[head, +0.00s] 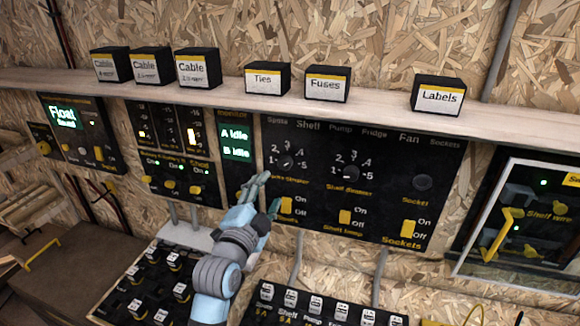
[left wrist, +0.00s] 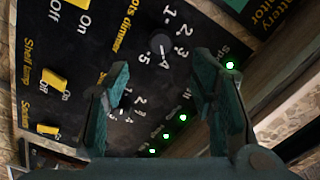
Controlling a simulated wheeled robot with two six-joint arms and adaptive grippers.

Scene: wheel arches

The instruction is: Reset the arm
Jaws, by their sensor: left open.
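My left gripper (head: 268,192) is in front of the black switch panel (head: 385,140), near its lower left corner by the spots switch. In the left wrist view the same gripper (left wrist: 161,72) is open, its two teal fingers apart with nothing between them. I cannot tell whether a finger touches the panel. My right gripper is not in view.
A shelf (head: 240,97) with several small labelled boxes runs above the panels. A green "A Idle, B Idle" screen (head: 235,138) is left of the gripper.

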